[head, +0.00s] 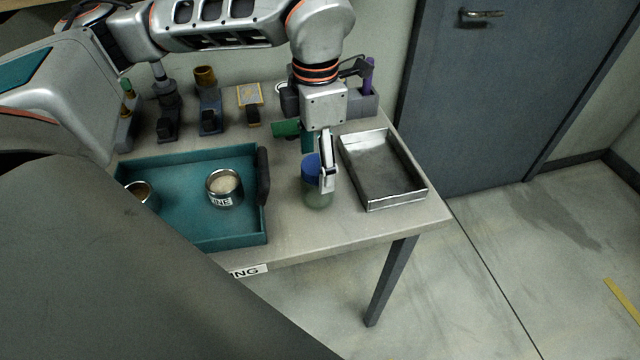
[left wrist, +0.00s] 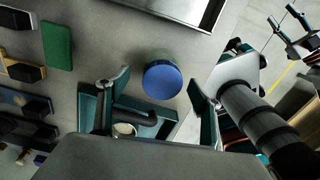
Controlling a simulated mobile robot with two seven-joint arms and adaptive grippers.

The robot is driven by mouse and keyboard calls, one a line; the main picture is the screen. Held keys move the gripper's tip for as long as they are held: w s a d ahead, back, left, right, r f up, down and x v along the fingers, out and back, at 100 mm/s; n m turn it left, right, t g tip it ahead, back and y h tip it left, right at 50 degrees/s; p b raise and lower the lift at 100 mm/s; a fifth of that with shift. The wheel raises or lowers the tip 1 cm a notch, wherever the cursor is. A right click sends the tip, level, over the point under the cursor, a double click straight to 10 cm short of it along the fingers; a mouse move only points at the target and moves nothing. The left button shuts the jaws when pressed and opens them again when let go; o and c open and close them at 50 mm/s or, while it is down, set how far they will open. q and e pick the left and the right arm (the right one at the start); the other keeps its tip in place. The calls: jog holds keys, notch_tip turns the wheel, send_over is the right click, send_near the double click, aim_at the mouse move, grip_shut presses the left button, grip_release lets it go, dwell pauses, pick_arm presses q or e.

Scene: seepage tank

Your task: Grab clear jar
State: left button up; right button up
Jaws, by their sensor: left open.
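The clear jar (head: 315,197) with a blue lid stands upright on the table between the teal tray and the metal tray. In the left wrist view its round blue lid (left wrist: 162,80) shows from above. My left gripper (head: 325,172) is open and points down at the jar, with one finger in front of the lid's right side in the head view. In the left wrist view the lid lies between the two spread fingers of my left gripper (left wrist: 158,92), with a gap on each side. Part of my right arm shows at the right of that view; its jaw state is unclear.
The teal tray (head: 195,240) holds a labelled tin (head: 224,188) and another cup (head: 140,190). An empty metal tray (head: 383,170) is close on the jar's right. Several holders and tools, a green card (head: 286,128) among them, line the back. The table's front edge is near.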

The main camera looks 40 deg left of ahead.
aim_at(317, 186)
pick_arm(q)
notch_tip(317, 186, down, 7)
jog(key=shift+s+d+r+b, duration=0.1)
jog(key=shift+d+b, duration=0.05)
jog(key=shift+b, duration=0.2)
jog(key=shift+r, duration=0.1)
jog(key=c, duration=1.2)
